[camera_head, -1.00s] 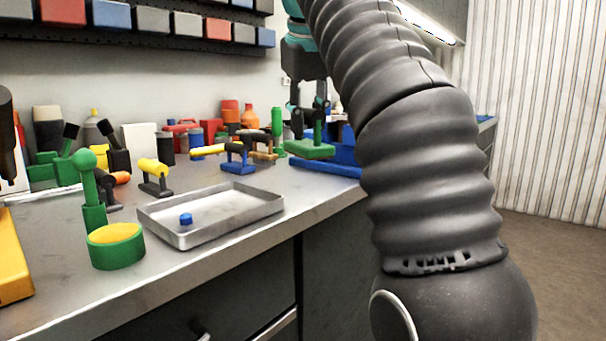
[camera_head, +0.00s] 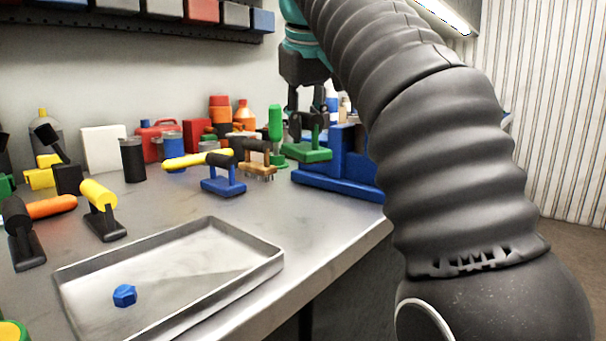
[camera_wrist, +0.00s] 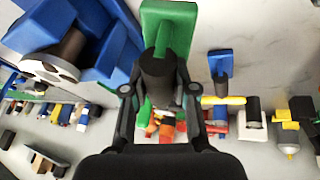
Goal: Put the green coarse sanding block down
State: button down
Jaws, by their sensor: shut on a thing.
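The green coarse sanding block (camera_head: 308,153) has a flat green base and a dark handle. My gripper (camera_head: 306,121) is shut on that handle from above. In the wrist view the green base (camera_wrist: 176,22) shows beyond the fingers, and the dark handle (camera_wrist: 158,78) lies between my gripper's fingers (camera_wrist: 160,92). The block looks level, near the back right of the bench and in front of or beside a blue fixture (camera_head: 340,172). I cannot tell whether its base touches anything.
A blue-based block (camera_head: 223,187) and a brown brush (camera_head: 258,160) stand left of the held block. A metal tray (camera_head: 225,282) with a blue nut (camera_head: 124,295) lies at the front. The bench (camera_head: 310,220) is bare between tray and blue fixture.

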aim_at(309, 146)
jog(key=f, duration=0.3)
jog(key=shift+d+f, duration=0.3)
jog(key=shift+f+b, duration=0.8)
jog(key=shift+f, duration=1.45)
jog(key=shift+f, duration=0.2)
jog(key=c, duration=0.9)
grip_release()
jog(key=shift+r, duration=0.1)
jog(key=shift+r, duration=0.25)
jog(key=p+v, duration=0.1)
jog(key=v, duration=1)
jog(key=shift+s+r+p, duration=0.2)
jog(key=shift+r+p, duration=0.1)
